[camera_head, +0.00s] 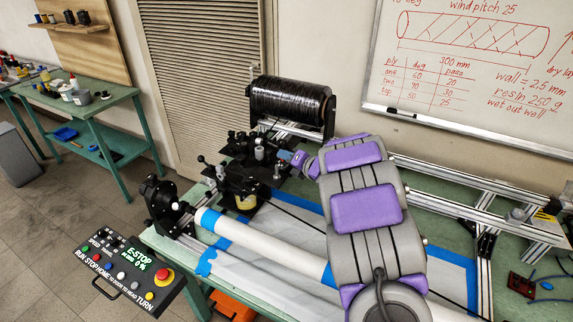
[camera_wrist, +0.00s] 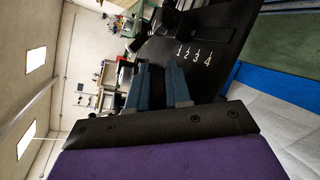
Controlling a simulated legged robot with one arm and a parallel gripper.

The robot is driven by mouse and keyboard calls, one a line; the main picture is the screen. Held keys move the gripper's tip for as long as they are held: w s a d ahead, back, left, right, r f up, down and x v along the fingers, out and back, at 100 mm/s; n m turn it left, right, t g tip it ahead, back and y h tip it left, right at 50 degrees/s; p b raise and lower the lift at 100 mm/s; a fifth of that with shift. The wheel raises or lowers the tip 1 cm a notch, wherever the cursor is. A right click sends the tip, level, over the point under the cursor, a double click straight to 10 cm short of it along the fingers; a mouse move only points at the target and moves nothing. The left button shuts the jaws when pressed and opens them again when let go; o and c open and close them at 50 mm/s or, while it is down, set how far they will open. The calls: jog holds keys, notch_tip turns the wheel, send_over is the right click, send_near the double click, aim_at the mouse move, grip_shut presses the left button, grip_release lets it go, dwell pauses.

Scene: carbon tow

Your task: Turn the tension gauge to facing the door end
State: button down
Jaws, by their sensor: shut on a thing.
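My gripper (camera_head: 284,156) reaches from the right to the dark winding carriage (camera_head: 243,182) on the bench. Its two blue fingers (camera_wrist: 157,75) are in the wrist view, with a gap between them along their length. They are shut on a small dark thing at their tips, which seems to be the tension gauge. Its face and the way it points cannot be made out. A black plate (camera_wrist: 205,50) marked 1 2 3 4 lies beside the fingertips. The slatted door (camera_head: 198,85) stands behind the bench, at upper left in the head view.
A black tow spool (camera_head: 290,108) stands behind the carriage. A white tube (camera_head: 265,245) with blue tape lies along the bench in front. A control box with an E-stop (camera_head: 130,272) is at lower left. Aluminium rails (camera_head: 450,185) run to the right.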

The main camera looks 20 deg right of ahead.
jog(key=shift+s+f+m+h, duration=0.1)
jog(key=shift+f+m+h, duration=0.05)
jog(key=shift+m+h, duration=0.45)
jog(key=shift+s+f+m+h, duration=0.1)
jog(key=shift+m+h, duration=0.3)
jog(key=shift+h, duration=0.6)
jog(key=c, duration=1.3)
grip_release()
jog(key=shift+w, duration=0.1)
jog(key=shift+c, duration=0.2)
jog(key=shift+o, duration=0.9)
jog(key=shift+t, duration=0.3)
jog(key=shift+r, duration=0.15)
